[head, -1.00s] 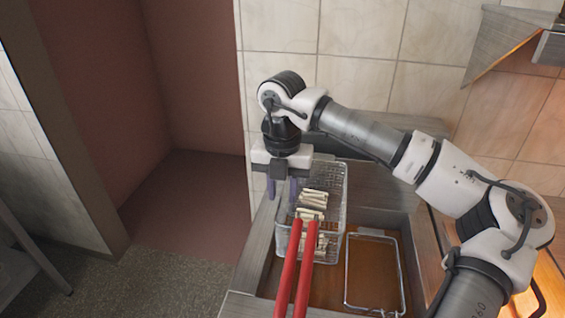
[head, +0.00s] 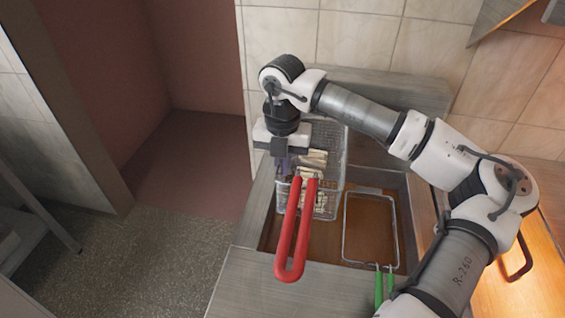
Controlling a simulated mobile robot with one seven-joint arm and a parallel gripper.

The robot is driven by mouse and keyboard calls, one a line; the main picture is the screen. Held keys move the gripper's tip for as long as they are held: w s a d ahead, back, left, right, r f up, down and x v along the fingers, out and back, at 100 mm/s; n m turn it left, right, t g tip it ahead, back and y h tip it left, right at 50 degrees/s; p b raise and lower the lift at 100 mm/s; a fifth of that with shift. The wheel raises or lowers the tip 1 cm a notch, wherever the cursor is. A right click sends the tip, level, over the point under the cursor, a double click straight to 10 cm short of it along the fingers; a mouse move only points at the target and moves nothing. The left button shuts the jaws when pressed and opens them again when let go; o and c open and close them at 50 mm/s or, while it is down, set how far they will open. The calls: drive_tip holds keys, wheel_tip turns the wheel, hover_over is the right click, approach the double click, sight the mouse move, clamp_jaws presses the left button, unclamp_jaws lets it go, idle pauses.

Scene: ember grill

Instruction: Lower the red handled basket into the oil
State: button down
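The red handled basket (head: 335,150) is a wire basket holding pale sticks, at the left side of the fryer. Its red loop handle (head: 285,262) points toward me over the fryer's front edge. Brown oil (head: 330,241) shows in the vat beside and below it; how far the basket's bottom is from the oil is unclear. My gripper (head: 283,166) points down at the basket's left side, far from the red grip. Its dark fingers overlap the wire rim in the picture, so I cannot tell whether they touch it or how far apart they are.
A second wire basket (head: 344,232) with green handles (head: 384,285) sits at the right of the vat. The steel fryer front (head: 250,290) is bare. A tiled wall (head: 365,35) stands behind. Open floor (head: 150,260) lies to the left.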

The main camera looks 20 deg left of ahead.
drive_tip(key=c, duration=1.6)
unclamp_jaws()
wheel_tip(320, 180, up, 14)
drive_tip(key=b, duration=0.3)
